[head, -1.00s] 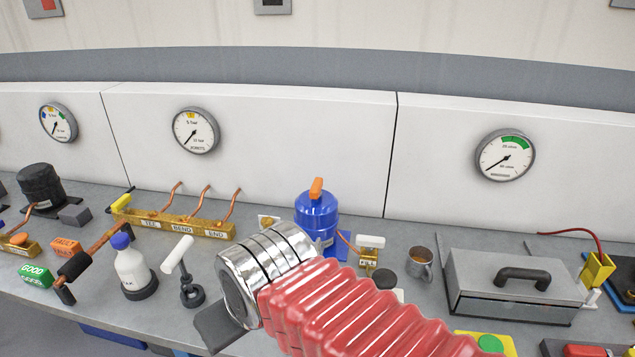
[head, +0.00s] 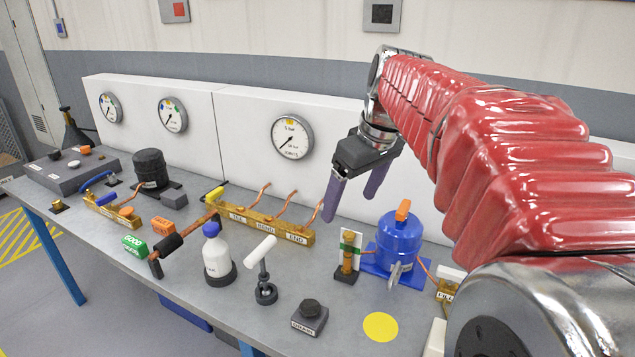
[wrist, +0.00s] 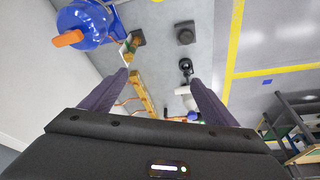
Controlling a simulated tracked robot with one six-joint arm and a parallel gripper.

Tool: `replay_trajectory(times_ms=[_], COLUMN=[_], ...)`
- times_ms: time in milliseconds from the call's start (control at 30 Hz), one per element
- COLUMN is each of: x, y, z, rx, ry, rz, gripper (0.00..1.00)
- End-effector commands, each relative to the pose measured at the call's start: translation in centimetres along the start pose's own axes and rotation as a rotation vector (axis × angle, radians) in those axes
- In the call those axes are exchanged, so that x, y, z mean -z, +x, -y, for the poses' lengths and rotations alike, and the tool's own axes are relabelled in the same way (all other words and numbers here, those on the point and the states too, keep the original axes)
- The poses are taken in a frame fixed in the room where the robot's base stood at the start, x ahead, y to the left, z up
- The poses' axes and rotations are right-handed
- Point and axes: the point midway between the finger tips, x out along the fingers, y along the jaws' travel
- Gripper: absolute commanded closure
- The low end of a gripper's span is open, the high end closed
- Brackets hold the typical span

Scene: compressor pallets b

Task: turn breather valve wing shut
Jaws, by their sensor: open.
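A blue tank (head: 398,242) stands on a blue base on the bench, right of centre in the head view. An orange wing-like handle (head: 403,210) sits upright on its top, and a grey metal wing (head: 396,274) shows low on its front. No readable label tells me which is the breather valve wing. In the wrist view the tank (wrist: 90,24) is at the upper left with its orange handle (wrist: 67,39). My gripper (head: 350,207) is open and empty, above the bench to the left of the tank, purple fingers pointing down and apart from everything. Its fingers frame the wrist view (wrist: 158,77).
A brass fitting with a white card (head: 347,262) stands just left of the tank. A brass manifold (head: 265,222) with copper pipes lies behind. A white bottle (head: 217,255), a white T-handle (head: 261,252) and a drain block (head: 310,316) stand in front. Bench around the yellow disc (head: 381,327) is clear.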

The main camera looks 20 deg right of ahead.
Motion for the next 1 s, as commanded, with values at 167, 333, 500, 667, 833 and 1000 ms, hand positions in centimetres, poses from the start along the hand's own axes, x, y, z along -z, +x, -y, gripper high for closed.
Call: replay_trajectory(times_ms=[167, 333, 500, 667, 833, 1000], x=[1.2, 1.5, 0.9, -0.4, -2.0, -2.7], y=[-0.4, -0.7, -0.7, -0.5, -0.4, -0.4], z=[-5.4, -10.5, -15.7, -20.5, -24.3, -25.8], rx=[0.034, 0.066, 0.098, 0.126, 0.145, 0.153], ry=[-0.054, -0.117, -0.183, -0.248, -0.31, -0.341], rz=[0.006, 0.0, -0.014, -0.034, -0.057, -0.07], gripper=[0.19, 0.19, 0.19, 0.19, 0.19, 0.19])
